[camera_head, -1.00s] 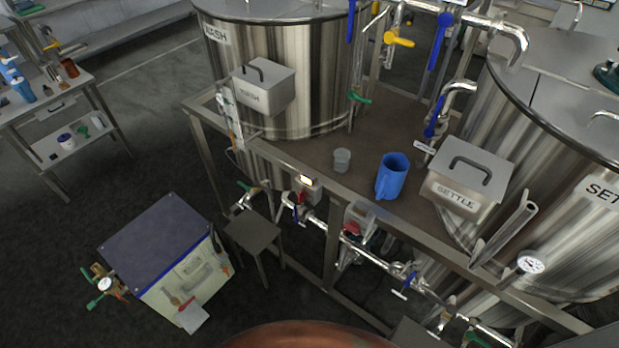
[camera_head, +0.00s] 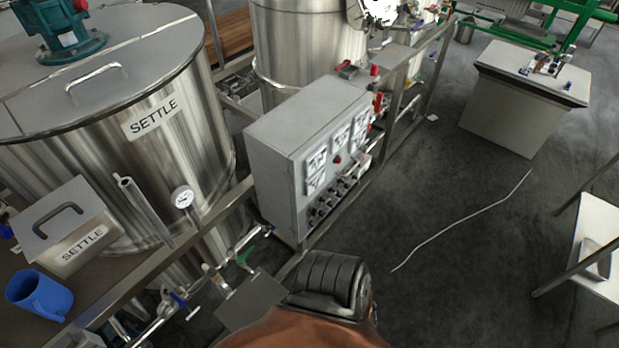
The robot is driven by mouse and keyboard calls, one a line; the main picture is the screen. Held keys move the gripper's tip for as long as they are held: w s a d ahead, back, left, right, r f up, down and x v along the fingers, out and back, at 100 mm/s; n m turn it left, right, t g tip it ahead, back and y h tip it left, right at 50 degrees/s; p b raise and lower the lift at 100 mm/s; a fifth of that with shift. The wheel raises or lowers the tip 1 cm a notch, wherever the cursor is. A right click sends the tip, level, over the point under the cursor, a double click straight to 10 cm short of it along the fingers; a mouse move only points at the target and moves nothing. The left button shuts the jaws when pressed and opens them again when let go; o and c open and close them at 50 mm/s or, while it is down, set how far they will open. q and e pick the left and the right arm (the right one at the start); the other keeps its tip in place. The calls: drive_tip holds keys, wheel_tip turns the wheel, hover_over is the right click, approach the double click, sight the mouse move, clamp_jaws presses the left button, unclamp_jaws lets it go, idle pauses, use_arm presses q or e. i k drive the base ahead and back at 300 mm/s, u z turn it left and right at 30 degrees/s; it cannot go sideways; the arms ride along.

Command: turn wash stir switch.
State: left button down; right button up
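A grey control cabinet (camera_head: 305,150) stands in the middle, just right of the SETTLE tank. Its right-hand face carries several white gauge panels (camera_head: 316,162) and rows of dark switches or knobs (camera_head: 328,200). They are too small to read, so I cannot tell which one is the wash stir switch. The WASH tank is not in view. Neither of my grippers is in view.
The SETTLE tank (camera_head: 190,75) with a dial gauge, a lidded SETTLE box (camera_head: 75,240) and a blue jug (camera_head: 38,296) are at left. Pipes and valves run below. A white-topped bench (camera_head: 530,75) stands right. The dark floor (camera_head: 440,180) between is mostly open, crossed by a thin pale line.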

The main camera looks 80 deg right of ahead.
sight(312, 211)
drive_tip(key=z, duration=2.75)
